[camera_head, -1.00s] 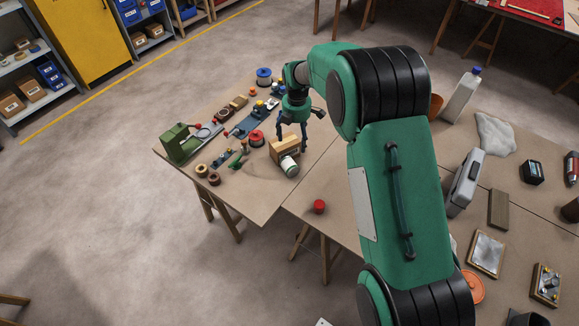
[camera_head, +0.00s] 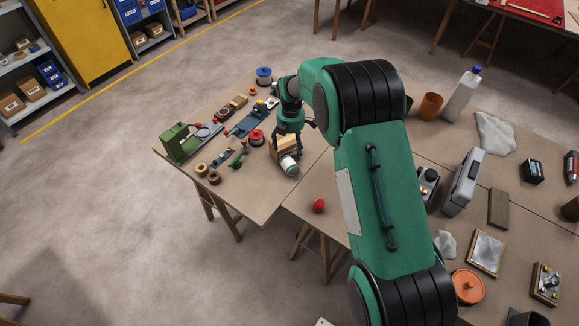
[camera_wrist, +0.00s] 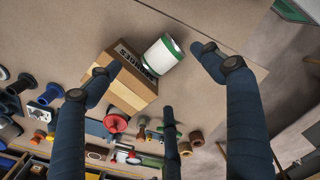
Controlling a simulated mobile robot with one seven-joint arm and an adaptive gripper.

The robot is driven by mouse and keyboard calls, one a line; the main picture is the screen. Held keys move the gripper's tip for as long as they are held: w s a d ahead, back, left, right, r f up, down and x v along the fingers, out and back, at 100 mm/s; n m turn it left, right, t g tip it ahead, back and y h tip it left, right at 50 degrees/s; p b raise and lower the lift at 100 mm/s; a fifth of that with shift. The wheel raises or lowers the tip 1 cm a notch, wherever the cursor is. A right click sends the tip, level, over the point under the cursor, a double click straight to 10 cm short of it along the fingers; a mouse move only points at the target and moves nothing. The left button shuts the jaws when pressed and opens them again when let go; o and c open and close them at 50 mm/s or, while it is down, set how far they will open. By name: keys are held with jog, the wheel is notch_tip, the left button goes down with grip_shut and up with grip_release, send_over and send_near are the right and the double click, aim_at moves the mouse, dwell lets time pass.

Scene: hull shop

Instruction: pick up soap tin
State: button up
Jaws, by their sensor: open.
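A white cylinder with green bands (camera_head: 289,166), which looks like the soap tin, is on the left worktable beside a cardboard-coloured box (camera_head: 283,147). In the wrist view the tin (camera_wrist: 163,55) touches or nearly touches the printed side of the box (camera_wrist: 130,82). I cannot tell whether it lies flat or leans. My gripper (camera_head: 287,141) is over the box and tin in the head view, partly hiding the box. In the wrist view my gripper (camera_wrist: 160,75) has its fingers spread wide and empty, with the tin between the upper two fingertips.
A red spool (camera_head: 256,137), a green machine (camera_head: 182,143) and several small parts crowd the table behind and left of the box. A small red object (camera_head: 319,206) stands near the front edge. The tabletop between it and the tin is clear.

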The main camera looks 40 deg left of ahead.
aim_at(290, 161)
jog(key=shift+f, duration=2.45)
jog(key=shift+s+f, duration=0.2)
jog(key=shift+f, duration=2.4)
jog(key=c, duration=1.7)
jog(key=shift+r, duration=0.2)
